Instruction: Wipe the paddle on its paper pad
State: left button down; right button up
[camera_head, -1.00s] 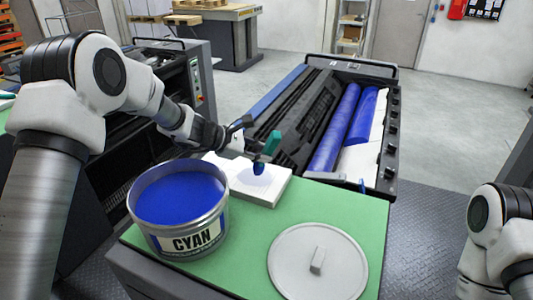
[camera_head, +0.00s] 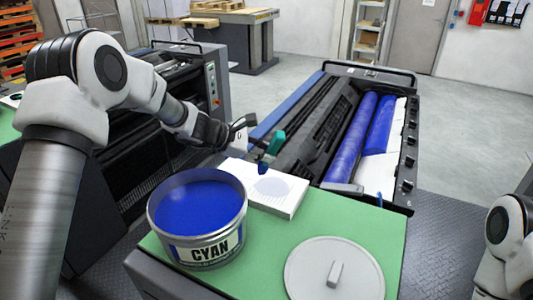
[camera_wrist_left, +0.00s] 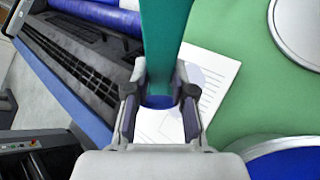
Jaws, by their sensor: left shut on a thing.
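The paddle has a teal handle (camera_head: 276,143) and a blue, inked lower end (camera_head: 263,168). My left gripper (camera_head: 257,150) is shut on it in the head view, and the gripper (camera_wrist_left: 160,108) also shows around the teal handle (camera_wrist_left: 166,40) in the left wrist view. The paddle is tilted, near the back edge of the white paper pad (camera_head: 284,205); whether it touches the paper is hard to tell. A pale blue round mark (camera_head: 271,187) lies on the pad. The pad is partly hidden behind the gripper in the wrist view (camera_wrist_left: 221,76). My right gripper is out of view.
An open CYAN can (camera_head: 198,205) full of blue ink stands left of the pad on the green table top (camera_head: 265,245). A grey round lid (camera_head: 320,275) lies in front. The press with blue rollers (camera_head: 345,150) is behind and right of the pad.

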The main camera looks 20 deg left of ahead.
aim_at(264, 165)
pick_arm(q)
jog(key=shift+w+a+r+p, duration=0.15)
jog(key=shift+r+p, duration=0.3)
jog(key=shift+r, duration=0.25)
jog(key=shift+s+a+r+p, duration=0.15)
jog(key=shift+r+p, duration=0.3)
jog(key=shift+r, duration=0.25)
jog(key=shift+d+r+p, duration=0.2)
jog(key=shift+r+p, duration=0.15)
jog(key=shift+r, duration=0.3)
jog(key=shift+w+a+f, duration=0.1)
jog(key=shift+a, duration=0.05)
